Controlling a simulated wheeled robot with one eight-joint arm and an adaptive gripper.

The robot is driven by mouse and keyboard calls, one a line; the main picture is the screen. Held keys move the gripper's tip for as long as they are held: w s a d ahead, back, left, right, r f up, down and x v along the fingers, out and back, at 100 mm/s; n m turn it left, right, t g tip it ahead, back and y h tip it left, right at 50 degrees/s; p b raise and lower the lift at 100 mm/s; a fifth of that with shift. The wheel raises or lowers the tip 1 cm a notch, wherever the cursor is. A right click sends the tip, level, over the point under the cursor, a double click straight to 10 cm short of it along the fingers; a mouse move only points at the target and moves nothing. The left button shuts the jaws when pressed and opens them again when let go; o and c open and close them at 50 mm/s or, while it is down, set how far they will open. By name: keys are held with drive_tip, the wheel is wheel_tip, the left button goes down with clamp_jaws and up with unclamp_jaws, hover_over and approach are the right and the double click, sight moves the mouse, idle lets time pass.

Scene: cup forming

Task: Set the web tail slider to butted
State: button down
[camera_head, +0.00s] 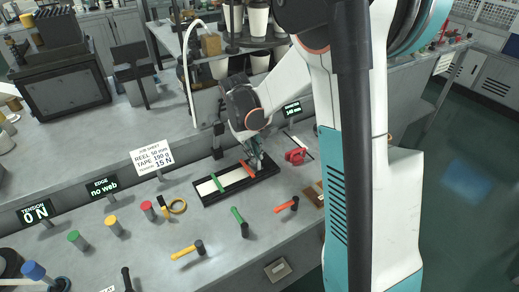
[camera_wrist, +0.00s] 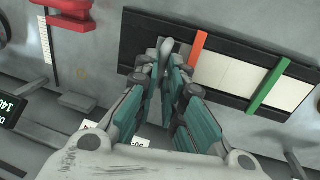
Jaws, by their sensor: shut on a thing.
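A black splice board (camera_head: 205,200) lies on the bench with a pale web strip (camera_head: 204,188) along it. A green bar (camera_head: 217,184) and an orange bar (camera_head: 247,168) cross it; the wrist view shows the orange bar (camera_wrist: 197,55) and green bar (camera_wrist: 269,87) too. My gripper (camera_head: 256,164) is at the board's right end. In the wrist view my gripper (camera_wrist: 167,68) is shut on a grey slider knob (camera_wrist: 168,46), just left of the orange bar. The fingers hide the knob's lower part and some of the board. I cannot tell whether the web ends are butted.
A red clamp-like part (camera_head: 295,156) stands right of the board. In front are a green-handled lever (camera_head: 238,217), an orange-handled one (camera_head: 287,207) and a yellow-handled one (camera_head: 187,250). A tape roll (camera_head: 178,206) and colored buttons stand to the left. Displays and a job sheet (camera_head: 153,158) stand behind.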

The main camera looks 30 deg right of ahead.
sight(247, 170)
drive_tip(key=shift+a, duration=0.2)
drive_tip(key=c, duration=1.7)
unclamp_jaws()
drive_tip(key=shift+a, duration=0.15)
drive_tip(key=r, duration=0.4)
drive_tip(key=a+r, duration=0.1)
drive_tip(key=r, duration=0.3)
drive_tip(key=a+r, duration=0.1)
drive_tip(key=r, duration=0.2)
drive_tip(key=shift+r, duration=0.4)
